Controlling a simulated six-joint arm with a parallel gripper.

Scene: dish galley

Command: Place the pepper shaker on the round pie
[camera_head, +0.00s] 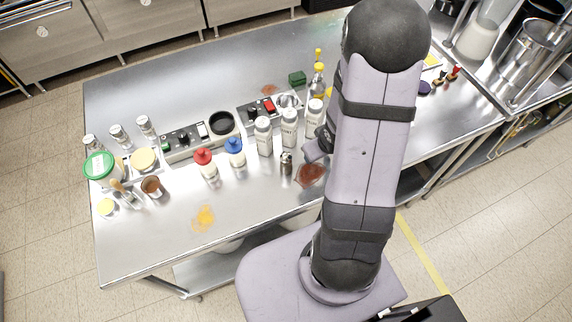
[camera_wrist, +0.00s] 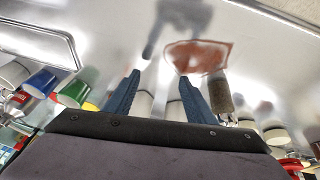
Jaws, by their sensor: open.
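The pepper shaker (camera_head: 286,164), small with a dark body and shiny top, stands upright left of a red-brown patch. In the wrist view what looks like the pepper shaker (camera_wrist: 218,94) is a grey-brown cylinder just right of the right finger, outside the jaws. My gripper (camera_wrist: 159,75) is open, with nothing clearly between its two blue fingers. In the head view it is mostly hidden behind my arm. A pale yellow disc (camera_head: 144,159) at the left of the table may be the round pie; I cannot be sure.
Red-capped (camera_head: 205,163) and blue-capped (camera_head: 235,152) bottles and several white bottles (camera_head: 264,136) stand close to the shaker. A green-lidded tub (camera_head: 100,166) and a brown cup (camera_head: 151,186) are at the left. The front left has free room around a yellow spill (camera_head: 203,218).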

